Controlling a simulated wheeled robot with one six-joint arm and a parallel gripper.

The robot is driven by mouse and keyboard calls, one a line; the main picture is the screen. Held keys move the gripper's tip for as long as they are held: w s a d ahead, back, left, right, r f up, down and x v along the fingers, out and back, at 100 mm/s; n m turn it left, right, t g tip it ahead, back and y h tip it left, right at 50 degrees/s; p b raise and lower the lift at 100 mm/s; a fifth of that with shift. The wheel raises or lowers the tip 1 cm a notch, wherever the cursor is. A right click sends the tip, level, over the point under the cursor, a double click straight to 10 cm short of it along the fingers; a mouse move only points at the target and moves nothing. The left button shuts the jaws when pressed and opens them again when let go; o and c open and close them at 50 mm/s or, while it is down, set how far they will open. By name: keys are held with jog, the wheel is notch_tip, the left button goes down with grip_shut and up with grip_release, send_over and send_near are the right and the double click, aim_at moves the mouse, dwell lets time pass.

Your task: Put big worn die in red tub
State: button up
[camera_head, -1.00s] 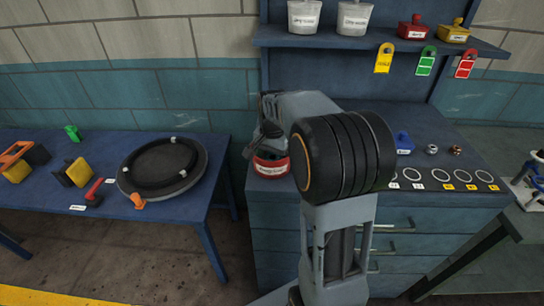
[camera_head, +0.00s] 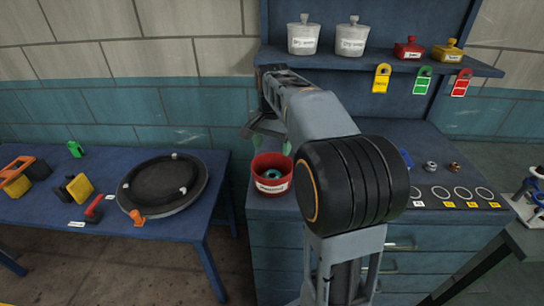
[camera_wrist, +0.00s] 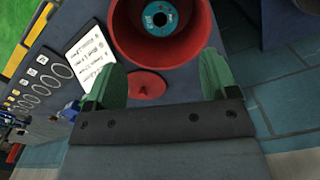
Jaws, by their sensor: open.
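The red tub (camera_head: 272,187) stands open on the blue bench, with a white label on its front. Inside it lies a round piece with a teal face and a dark centre hole (camera_head: 272,174), apparently the die. The wrist view shows the tub's red wall (camera_wrist: 126,38) and the teal-faced piece (camera_wrist: 149,22) within. My gripper (camera_head: 272,142) is just above the tub, partly hidden by my arm. In the wrist view its two green fingers (camera_wrist: 162,79) are apart, with nothing between them. A red lid (camera_wrist: 147,84) shows beyond the fingers.
A shelf (camera_head: 400,66) above holds two white pots (camera_head: 303,38), red and yellow containers and hanging tags. A round black platter (camera_head: 160,185) sits on the left table. Small metal parts (camera_head: 430,167) and marked circles lie on the bench right of my arm.

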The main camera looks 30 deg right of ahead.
jog(key=s+a+f+n+t, duration=0.2)
jog(key=s+a+f+n, duration=0.2)
jog(key=s, duration=0.4)
jog(key=s+a+f+n+t, duration=0.1)
jog(key=s+a+f+n, duration=0.3)
jog(key=s, duration=0.4)
jog(key=a+n, duration=0.1)
jog(key=n, duration=0.1)
jog(key=shift+a+f+n+t, duration=0.3)
jog(key=shift+f+t, duration=0.1)
